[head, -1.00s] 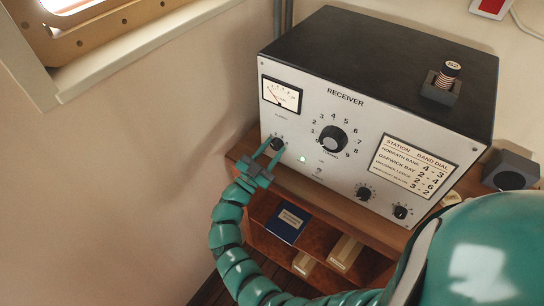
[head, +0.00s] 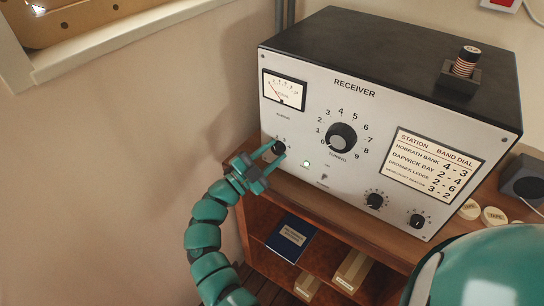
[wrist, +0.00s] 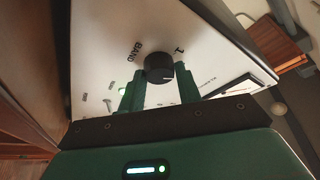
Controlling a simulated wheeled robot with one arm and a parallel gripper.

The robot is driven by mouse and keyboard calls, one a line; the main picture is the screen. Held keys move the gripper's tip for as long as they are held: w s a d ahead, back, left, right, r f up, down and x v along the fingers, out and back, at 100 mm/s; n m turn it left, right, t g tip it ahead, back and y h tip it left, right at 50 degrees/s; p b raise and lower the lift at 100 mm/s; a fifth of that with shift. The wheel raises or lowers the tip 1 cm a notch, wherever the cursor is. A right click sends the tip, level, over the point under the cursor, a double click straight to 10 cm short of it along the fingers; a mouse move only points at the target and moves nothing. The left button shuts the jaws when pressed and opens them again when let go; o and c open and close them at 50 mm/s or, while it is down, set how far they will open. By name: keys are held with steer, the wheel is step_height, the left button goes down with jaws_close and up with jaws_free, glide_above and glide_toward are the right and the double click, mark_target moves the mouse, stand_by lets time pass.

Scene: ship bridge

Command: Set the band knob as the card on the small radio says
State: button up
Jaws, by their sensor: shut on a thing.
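The grey RECEIVER (head: 310,115) carries a small black knob (head: 278,147) at its lower left, under the meter. In the wrist view this knob (wrist: 159,67) has the word BAND on its left and a "1" on its upper right. The mark on it is too small to read surely. My gripper (head: 272,155) reaches it from the left. In the wrist view my gripper's green fingers (wrist: 160,88) stand on either side of the knob, shut on it. A white card (head: 425,165) on the receiver lists stations with band and dial numbers. I cannot make out a separate small radio.
The large tuning knob (head: 341,137) is right of the meter (head: 284,90). Two small knobs (head: 375,200) (head: 417,221) are lower right. A dark box (head: 521,180) and round tape reels (head: 494,216) lie on the shelf top at right. A blue book (head: 290,237) lies below.

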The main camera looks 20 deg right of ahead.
stand_by(0.3)
steer(key=o, duration=1)
steer(key=shift+c, duration=0.2)
steer(key=b+v, duration=0.4)
steer(key=v, duration=1.3)
steer(key=shift+a+b, duration=0.25)
steer(key=shift+b, duration=0.05)
